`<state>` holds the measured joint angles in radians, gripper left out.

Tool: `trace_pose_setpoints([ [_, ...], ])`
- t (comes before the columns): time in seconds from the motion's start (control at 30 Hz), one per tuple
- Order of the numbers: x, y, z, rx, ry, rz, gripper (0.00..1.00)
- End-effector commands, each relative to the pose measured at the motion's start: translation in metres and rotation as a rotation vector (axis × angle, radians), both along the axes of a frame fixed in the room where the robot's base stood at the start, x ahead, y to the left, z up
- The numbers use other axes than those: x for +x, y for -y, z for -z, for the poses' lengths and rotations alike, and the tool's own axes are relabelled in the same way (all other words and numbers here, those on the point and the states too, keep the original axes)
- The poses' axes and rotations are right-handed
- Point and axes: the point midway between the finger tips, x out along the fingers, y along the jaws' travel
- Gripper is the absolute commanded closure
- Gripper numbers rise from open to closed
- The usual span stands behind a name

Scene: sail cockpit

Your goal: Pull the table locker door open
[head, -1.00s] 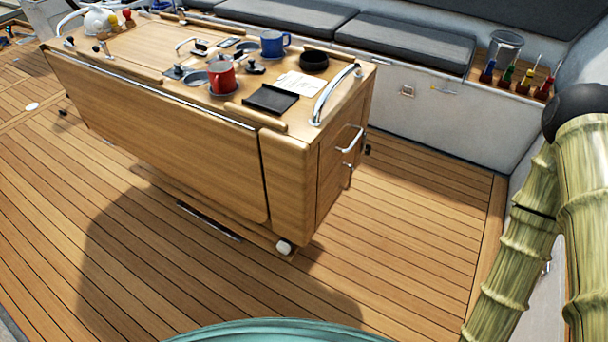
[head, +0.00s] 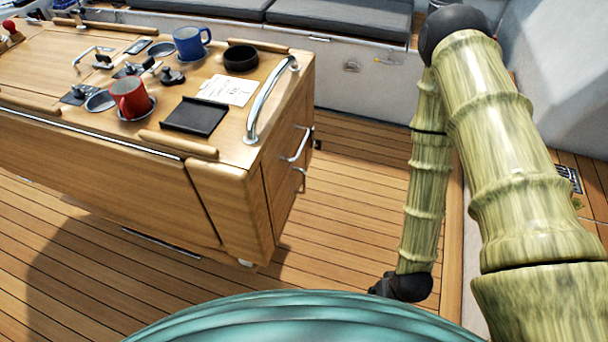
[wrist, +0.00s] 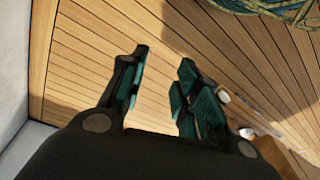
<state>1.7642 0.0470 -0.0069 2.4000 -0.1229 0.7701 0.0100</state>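The wooden table (head: 190,200) stands at the left in the head view. Its locker door (head: 284,180) is on the narrow right end and looks shut. A chrome bar handle (head: 298,146) sticks out of that end, with a smaller metal fitting (head: 300,181) below it. My gripper (wrist: 160,85) is open and empty in the wrist view, pointing down over the deck. In the head view my arm hangs to the right of the table, apart from the door, and the gripper's fingers cannot be made out.
A red mug (head: 130,98), a blue mug (head: 190,43), a black bowl (head: 240,57) and a black tray (head: 195,117) sit on the tabletop. A curved chrome rail (head: 270,100) rises at its right end. A white bench (head: 350,85) stands behind. The deck (head: 345,220) beside the door is clear.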

Motion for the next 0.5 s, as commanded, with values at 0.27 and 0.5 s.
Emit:
trace_pose_setpoints([
  [0.27, 0.166, -0.046, 0.031, 0.242, 0.445, -0.257, 0.68],
  [0.5, 0.269, -0.088, 0.003, 0.482, 0.792, -0.516, 0.68],
])
